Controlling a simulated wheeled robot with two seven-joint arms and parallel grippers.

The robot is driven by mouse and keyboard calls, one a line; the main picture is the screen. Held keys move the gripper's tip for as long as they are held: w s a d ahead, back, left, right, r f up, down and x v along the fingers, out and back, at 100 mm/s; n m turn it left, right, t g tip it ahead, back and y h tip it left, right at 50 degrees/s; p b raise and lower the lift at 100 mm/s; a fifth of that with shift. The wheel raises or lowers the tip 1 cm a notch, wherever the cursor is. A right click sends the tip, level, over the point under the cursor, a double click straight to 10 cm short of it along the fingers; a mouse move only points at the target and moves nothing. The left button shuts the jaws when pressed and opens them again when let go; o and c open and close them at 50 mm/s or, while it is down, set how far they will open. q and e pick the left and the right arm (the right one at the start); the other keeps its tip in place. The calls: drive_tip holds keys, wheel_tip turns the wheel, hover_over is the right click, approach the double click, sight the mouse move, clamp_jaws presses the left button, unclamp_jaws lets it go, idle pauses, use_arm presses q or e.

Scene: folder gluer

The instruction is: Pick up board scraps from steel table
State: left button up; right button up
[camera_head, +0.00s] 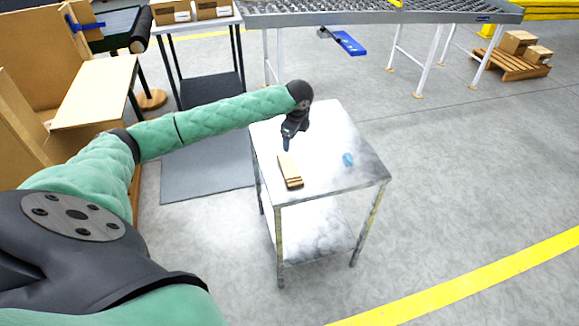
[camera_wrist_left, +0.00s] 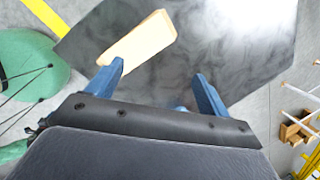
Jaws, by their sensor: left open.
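The steel table (camera_head: 330,176) stands in front of me with a lower shelf. A tan board scrap (camera_head: 290,170) lies near its left edge. In the left wrist view the board scrap (camera_wrist_left: 138,40) lies just beyond the left fingertip. A small blue object (camera_head: 347,159) lies on the table right of the scrap; I cannot tell what it is. My left gripper (camera_head: 288,141) points down over the table, behind the scrap. In the left wrist view its two blue fingers (camera_wrist_left: 158,75) are apart with nothing held between them. My right gripper is not in view.
A roller conveyor (camera_head: 380,16) runs across the back. A dark side table with cartons (camera_head: 190,12) stands behind left, and large cardboard (camera_head: 95,92) stands at left. A pallet with boxes (camera_head: 512,65) is at far right. The floor right of the table is clear.

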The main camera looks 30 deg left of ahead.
sight(289, 165)
use_arm(q)
drive_tip(key=f+m, duration=0.1)
drive_tip(key=s+f+m+g+h, duration=0.1)
drive_tip(key=m, duration=0.1)
drive_tip(key=f+m, duration=0.1)
drive_tip(key=m, duration=0.1)
drive_tip(key=shift+s+a+f+g+h, duration=0.1)
drive_tip(key=shift+s+a+g+h, duration=0.15)
drive_tip(key=shift+a+g+h, duration=0.05)
drive_tip(key=m, duration=0.3)
drive_tip(key=shift+s+d+f+m, duration=0.1)
drive_tip(key=shift+d+f+m, duration=0.05)
drive_tip(key=shift+d+m, duration=0.15)
drive_tip(key=shift+f+p, duration=0.7)
drive_tip(key=shift+f, duration=0.65)
drive_tip(key=f+p, duration=0.1)
drive_tip(key=f, duration=0.1)
drive_tip(key=f+p, duration=0.1)
drive_tip(key=f, duration=0.1)
drive_tip(key=shift+s+a+f+p, duration=0.1)
drive_tip(key=shift+s+a+p, duration=0.15)
drive_tip(key=shift+p, duration=0.1)
drive_tip(key=shift+f, duration=0.4)
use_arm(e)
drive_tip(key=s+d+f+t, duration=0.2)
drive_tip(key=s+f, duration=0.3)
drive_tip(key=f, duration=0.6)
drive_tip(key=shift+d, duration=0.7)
